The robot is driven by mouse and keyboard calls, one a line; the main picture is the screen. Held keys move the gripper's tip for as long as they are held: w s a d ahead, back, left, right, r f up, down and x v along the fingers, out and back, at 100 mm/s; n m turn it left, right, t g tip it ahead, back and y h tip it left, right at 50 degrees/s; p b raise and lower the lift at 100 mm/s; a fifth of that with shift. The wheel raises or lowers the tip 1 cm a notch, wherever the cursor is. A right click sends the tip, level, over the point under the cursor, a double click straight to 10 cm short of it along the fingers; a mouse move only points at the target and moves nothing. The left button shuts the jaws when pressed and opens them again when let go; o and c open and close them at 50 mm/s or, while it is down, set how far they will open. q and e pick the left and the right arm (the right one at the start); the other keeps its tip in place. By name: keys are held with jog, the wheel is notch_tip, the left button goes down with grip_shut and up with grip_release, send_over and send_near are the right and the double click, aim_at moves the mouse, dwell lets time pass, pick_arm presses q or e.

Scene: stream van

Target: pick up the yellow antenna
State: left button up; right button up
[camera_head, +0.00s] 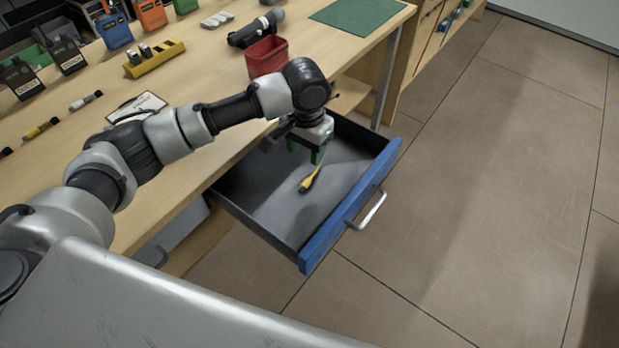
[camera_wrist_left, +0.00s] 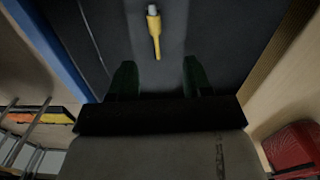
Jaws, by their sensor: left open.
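The yellow antenna (camera_head: 311,180) lies on the dark floor of an open drawer (camera_head: 262,205), with a dark end toward the drawer's front left corner. In the left wrist view the antenna (camera_wrist_left: 154,32) has a grey tip at one end and lies ahead of the fingers, roughly in line with the gap between them. My left gripper (camera_head: 306,155) is over the drawer, pointing down, with green fingertips. In the left wrist view the gripper (camera_wrist_left: 158,78) is open and empty, apart from the antenna. My right gripper is not in view.
The drawer has a blue front (camera_head: 350,207) with a metal handle (camera_head: 367,207). A red bin (camera_head: 266,57) stands on the wooden bench (camera_head: 205,75) near my left wrist. A yellow holder (camera_head: 155,58), radios and a green mat (camera_head: 360,14) are also on the bench. The tiled floor at right is clear.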

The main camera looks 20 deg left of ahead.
aim_at(309, 178)
pick_arm(q)
notch_tip(309, 178, down, 3)
jog(key=shift+r, duration=0.1)
jog(key=shift+f, duration=0.35)
jog(key=f, duration=0.2)
jog(key=f+b, duration=0.1)
jog(key=f, duration=0.1)
jog(key=shift+s+d+f, duration=0.1)
jog(key=shift+s+d, duration=0.05)
jog(key=shift+d, duration=0.15)
jog(key=shift+f, duration=0.6)
grip_shut()
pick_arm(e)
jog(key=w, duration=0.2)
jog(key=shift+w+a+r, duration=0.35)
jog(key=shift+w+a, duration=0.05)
pick_arm(q)
jog(key=shift+r, duration=0.1)
